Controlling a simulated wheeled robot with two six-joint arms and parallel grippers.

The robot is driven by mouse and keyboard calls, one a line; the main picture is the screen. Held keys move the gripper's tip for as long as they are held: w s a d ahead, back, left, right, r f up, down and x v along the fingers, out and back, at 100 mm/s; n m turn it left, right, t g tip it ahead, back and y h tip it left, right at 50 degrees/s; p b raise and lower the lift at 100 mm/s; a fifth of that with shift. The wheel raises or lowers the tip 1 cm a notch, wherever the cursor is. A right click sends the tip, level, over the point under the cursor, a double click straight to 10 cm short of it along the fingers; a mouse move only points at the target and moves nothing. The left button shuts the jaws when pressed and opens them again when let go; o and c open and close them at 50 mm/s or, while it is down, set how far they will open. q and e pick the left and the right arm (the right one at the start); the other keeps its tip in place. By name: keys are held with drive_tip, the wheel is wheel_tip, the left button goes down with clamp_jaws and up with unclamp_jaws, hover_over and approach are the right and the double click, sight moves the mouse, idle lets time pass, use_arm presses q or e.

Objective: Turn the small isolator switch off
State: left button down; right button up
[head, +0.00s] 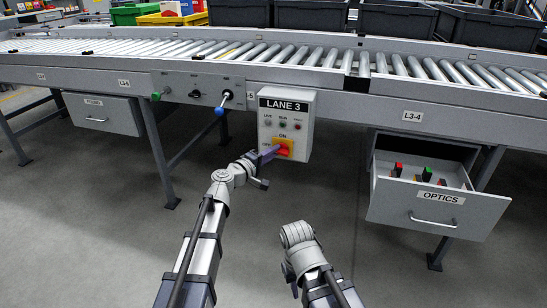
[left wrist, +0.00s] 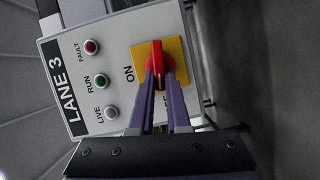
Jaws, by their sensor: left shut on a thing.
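The isolator switch has a red handle (left wrist: 158,58) on a yellow plate (left wrist: 178,50), low on the grey LANE 3 box (head: 303,105). In the head view the handle (head: 283,150) is partly covered by my left gripper (head: 270,154), which reaches in from the lower left. In the left wrist view the purple fingers of my left gripper (left wrist: 160,88) are shut on the handle, one on each side. The handle lies sideways across the box, away from the ON mark; the other label is partly hidden by the fingers. My right gripper (head: 291,272) hangs lower, apart from the box; its fingers are unclear.
Left of the box, a panel (head: 198,90) carries a green knob, a black knob and a blue-tipped lever (head: 220,108). An open OPTICS drawer (head: 435,200) juts out on the right. The roller conveyor (head: 290,57) runs above. Floor below is clear.

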use_arm(q)
drive_tip(key=shift+f+n+h+b, duration=0.2)
drive_tip(key=shift+n+h+b, duration=0.1)
drive_tip(key=shift+n+b, duration=0.35)
drive_tip(key=c, duration=0.9)
unclamp_jaws()
drive_tip(key=shift+s, duration=0.1)
drive_tip(key=v, duration=0.7)
drive_tip(key=shift+s+a+f, duration=0.1)
drive_tip(key=shift+s+a, duration=0.1)
drive_tip(key=shift+s, duration=0.05)
